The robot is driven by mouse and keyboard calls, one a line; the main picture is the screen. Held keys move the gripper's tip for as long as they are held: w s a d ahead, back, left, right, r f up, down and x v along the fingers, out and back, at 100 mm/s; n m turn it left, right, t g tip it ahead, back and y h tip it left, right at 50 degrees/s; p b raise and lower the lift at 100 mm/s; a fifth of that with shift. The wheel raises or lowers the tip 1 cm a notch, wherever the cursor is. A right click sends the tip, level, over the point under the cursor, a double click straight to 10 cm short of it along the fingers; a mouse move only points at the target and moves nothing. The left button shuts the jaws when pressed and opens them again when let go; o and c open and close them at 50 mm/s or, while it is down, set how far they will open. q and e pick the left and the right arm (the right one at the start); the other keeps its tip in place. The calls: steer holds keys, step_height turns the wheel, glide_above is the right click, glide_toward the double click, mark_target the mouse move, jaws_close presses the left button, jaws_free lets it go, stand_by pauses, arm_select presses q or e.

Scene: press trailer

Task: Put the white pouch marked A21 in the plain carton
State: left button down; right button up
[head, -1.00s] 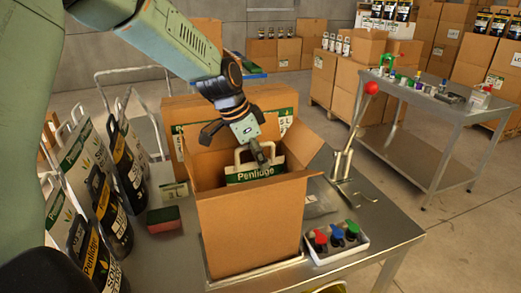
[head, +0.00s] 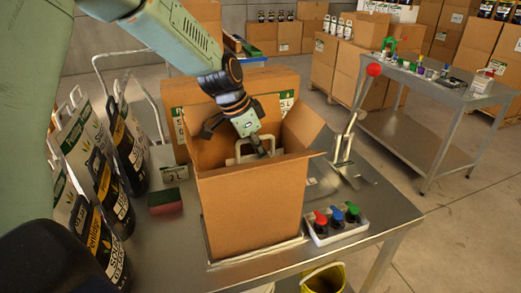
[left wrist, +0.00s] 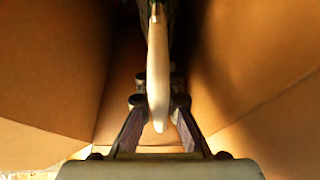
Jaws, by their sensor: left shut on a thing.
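The plain open carton (head: 252,215) stands on the metal table with its flaps up. My left gripper (head: 238,141) is at its mouth, shut on the white handle of a pouch (head: 243,155). The pouch body is down inside the carton, hidden by the front wall, and no A21 mark can be read. In the left wrist view the pouch (left wrist: 157,70) shows edge-on between the two fingers, with carton walls on both sides. My right gripper is not in view.
White and black pouches (head: 110,205) stand at the left. A red and green sponge (head: 165,201) and a small card (head: 175,173) lie nearby. A larger labelled carton (head: 270,80) is behind.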

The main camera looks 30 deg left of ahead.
arm_select(q)
steer(key=shift+w+r, duration=0.1)
steer(key=c, duration=1.8)
jaws_free()
steer(key=shift+d, duration=0.1)
steer(key=shift+c, duration=0.2)
steer(key=o, duration=0.3)
steer(key=shift+s, duration=0.2)
steer(key=shift+w+r, duration=0.1)
steer(key=shift+r, duration=0.1)
steer(key=v, duration=1.2)
steer(key=shift+r+p, duration=0.2)
steer(key=shift+p, duration=0.15)
steer(key=shift+r, duration=0.1)
